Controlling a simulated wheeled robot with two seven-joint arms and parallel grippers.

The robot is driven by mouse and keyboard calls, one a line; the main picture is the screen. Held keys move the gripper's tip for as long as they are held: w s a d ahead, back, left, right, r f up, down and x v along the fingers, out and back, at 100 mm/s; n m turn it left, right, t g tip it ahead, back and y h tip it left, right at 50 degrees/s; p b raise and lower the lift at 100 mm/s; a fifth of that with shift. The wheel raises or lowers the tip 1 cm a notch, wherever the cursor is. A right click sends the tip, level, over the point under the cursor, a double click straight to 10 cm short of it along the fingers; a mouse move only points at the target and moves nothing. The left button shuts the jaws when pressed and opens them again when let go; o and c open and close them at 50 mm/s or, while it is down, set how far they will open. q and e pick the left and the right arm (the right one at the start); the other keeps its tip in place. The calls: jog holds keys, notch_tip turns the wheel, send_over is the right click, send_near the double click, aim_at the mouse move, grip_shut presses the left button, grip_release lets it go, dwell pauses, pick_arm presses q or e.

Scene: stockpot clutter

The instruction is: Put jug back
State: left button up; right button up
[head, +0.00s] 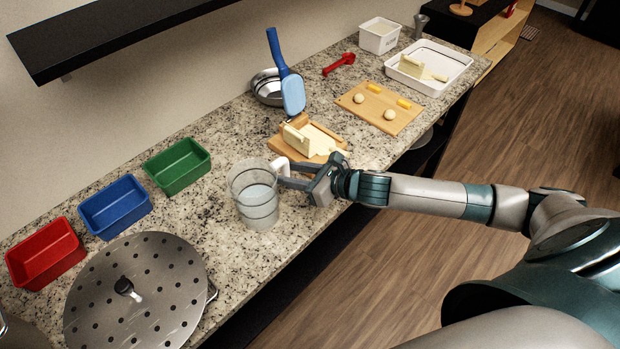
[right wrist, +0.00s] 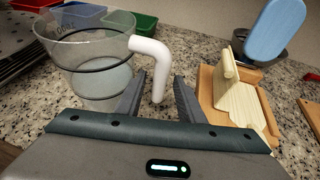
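The clear jug (head: 255,196) with dark bands and a white handle (head: 280,166) stands upright on the granite counter. It holds something pale or cloudy. My right gripper (head: 287,174) is at the handle, on the jug's right side. In the right wrist view the jug (right wrist: 95,75) is at upper left, and its white handle (right wrist: 157,75) hangs between the two spread fingers of my right gripper (right wrist: 160,90). Gaps show between the handle and both fingers, so the gripper is open and around the handle. My left gripper is not in view.
Red (head: 45,254), blue (head: 115,207) and green (head: 178,166) bins line the wall side. A perforated metal lid (head: 165,290) lies at the front left. A wooden board with a pale block (head: 296,138) and a blue-handled tool (head: 292,92) are just beyond the gripper.

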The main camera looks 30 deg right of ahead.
jog(key=b+v, duration=0.1)
jog(key=v, duration=0.5)
jog(key=shift+s+r+b, duration=0.2)
jog(key=shift+s+b, duration=0.1)
jog(key=shift+d, duration=0.2)
dwell(0.3)
